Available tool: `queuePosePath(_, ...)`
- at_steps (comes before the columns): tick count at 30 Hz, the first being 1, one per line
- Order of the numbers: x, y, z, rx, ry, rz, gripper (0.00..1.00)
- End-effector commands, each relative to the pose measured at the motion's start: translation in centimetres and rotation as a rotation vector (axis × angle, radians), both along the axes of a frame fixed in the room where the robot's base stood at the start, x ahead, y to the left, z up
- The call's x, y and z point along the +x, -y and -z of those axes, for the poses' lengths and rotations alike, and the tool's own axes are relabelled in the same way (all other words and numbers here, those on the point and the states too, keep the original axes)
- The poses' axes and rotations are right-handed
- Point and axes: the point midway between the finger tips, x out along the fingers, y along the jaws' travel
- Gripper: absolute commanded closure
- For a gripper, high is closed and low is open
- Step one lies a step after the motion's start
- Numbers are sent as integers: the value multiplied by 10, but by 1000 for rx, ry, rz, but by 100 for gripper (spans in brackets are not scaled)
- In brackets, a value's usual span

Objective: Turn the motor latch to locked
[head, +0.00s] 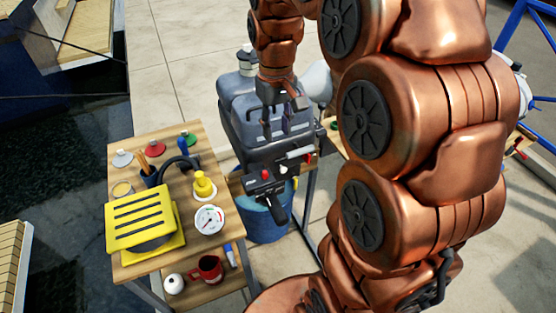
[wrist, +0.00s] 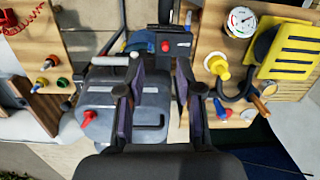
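The grey outboard motor (head: 245,110) stands upright beside the wooden table, and its cowl fills the middle of the wrist view (wrist: 150,107). A red lever (wrist: 88,117) sits on the cowl, left of my gripper in the wrist view. A white-handled lever (head: 299,153) is on the front of the motor, also seen in the wrist view (wrist: 110,60). I cannot tell which of these is the latch, or its setting. My gripper (head: 276,130) is above the cowl, fingers pointing down. In the wrist view its fingers (wrist: 160,68) are apart with nothing between them.
A wooden table (head: 187,205) at the left holds a yellow slotted box (head: 140,217), a white gauge (head: 208,219), a yellow knobbed piece (head: 204,185) and small items. A red mug (head: 210,268) is on its lower shelf. A blue bucket (head: 262,222) stands below the motor.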

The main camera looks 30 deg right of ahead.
Motion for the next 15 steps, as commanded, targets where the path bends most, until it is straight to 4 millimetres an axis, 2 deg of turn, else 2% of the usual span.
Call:
queuePosePath(9,-41,-23,12,-2,-18,-10,65)
queuePosePath(15,-60,-31,18,-4,-24,-11,65)
